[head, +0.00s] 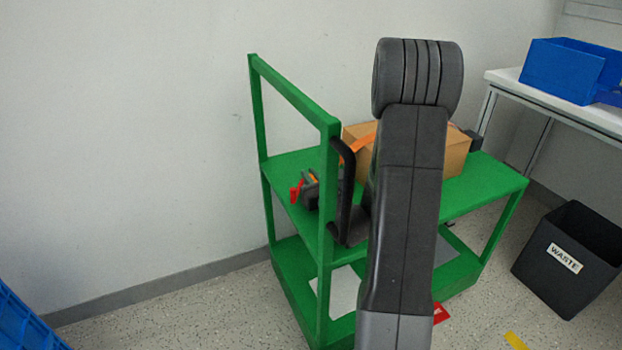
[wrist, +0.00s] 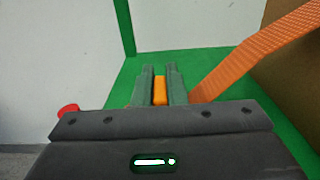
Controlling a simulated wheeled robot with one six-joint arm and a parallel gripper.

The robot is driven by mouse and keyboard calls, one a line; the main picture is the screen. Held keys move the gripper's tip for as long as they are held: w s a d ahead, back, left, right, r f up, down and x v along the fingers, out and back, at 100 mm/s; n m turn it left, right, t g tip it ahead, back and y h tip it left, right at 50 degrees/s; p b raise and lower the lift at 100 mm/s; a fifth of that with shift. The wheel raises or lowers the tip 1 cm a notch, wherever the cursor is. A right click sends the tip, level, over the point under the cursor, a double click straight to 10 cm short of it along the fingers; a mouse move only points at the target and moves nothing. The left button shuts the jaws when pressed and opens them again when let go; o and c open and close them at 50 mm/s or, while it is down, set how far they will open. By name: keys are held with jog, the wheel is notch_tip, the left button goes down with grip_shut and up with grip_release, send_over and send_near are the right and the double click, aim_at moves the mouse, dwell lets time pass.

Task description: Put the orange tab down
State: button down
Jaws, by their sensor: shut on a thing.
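In the wrist view my gripper (wrist: 160,70) is shut on the small orange tab (wrist: 160,93), which sits between its two grey-green fingers. The fingers are over the green shelf; I cannot tell whether the tab touches it. A wide orange strap (wrist: 250,62) runs up to the right of the fingers, apart from them, along a cardboard box (wrist: 298,90). A red round part (wrist: 68,110) shows at the left.
The green cart (head: 485,186) stands by a pale wall. A black waste bin (head: 568,262) and a table with a blue bin (head: 562,72) are at the right.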

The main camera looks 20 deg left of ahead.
jog(key=shift+f, duration=0.2)
jog(key=c, duration=1.5)
grip_release()
jog(key=shift+r, duration=0.2)
jog(key=shift+s+d, duration=0.15)
jog(key=shift+d, duration=0.05)
jog(key=p+v, duration=0.1)
jog(key=v, duration=1)
jog(key=shift+s+d, duration=0.15)
jog(key=shift+d, duration=0.05)
